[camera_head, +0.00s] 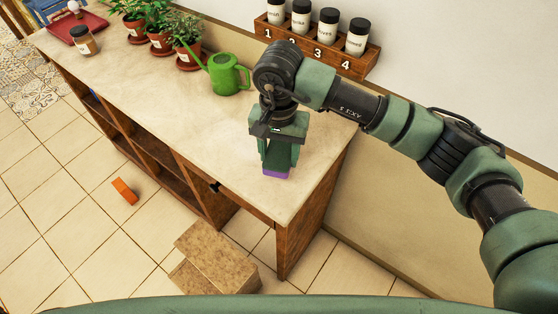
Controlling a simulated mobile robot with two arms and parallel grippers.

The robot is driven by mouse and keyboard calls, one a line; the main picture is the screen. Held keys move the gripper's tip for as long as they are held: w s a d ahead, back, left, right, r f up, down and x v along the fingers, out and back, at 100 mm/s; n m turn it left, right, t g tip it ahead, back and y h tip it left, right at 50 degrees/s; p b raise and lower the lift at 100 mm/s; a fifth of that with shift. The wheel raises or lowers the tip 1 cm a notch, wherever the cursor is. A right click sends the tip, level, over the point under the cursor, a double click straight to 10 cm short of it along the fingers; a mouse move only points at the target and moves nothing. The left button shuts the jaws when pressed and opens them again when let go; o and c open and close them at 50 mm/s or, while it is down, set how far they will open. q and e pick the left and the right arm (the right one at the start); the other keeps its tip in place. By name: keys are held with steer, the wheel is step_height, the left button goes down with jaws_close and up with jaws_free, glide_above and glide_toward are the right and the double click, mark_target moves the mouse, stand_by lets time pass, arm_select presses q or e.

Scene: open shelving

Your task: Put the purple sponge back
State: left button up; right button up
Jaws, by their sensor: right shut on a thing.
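The purple sponge (276,174) shows as a small purple strip at the lower end of my right gripper (277,166). The gripper points down and is shut on the sponge, over the near right part of the counter top. Most of the sponge is hidden by the fingers, and I cannot tell if it touches the counter. My left gripper is not in view.
A green watering can (228,74) and several potted plants stand along the wall. A spice rack (318,45) hangs on the wall. An orange block (124,191) lies on the tiled floor near a brown step (216,254). The counter's front middle (165,95) is clear.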

mark_target(279, 166)
steer(key=shift+f, duration=0.35)
step_height(279, 166, down, 4)
steer(key=shift+r+p, duration=0.25)
steer(key=shift+p, duration=0.25)
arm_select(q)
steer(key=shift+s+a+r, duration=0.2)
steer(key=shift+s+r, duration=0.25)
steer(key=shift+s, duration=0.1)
arm_select(e)
steer(key=shift+f, duration=0.2)
steer(key=shift+f+b, duration=0.15)
steer(key=shift+b, duration=0.15)
steer(key=o, duration=1.4)
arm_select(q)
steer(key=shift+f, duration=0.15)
arm_select(e)
steer(key=shift+o, duration=0.2)
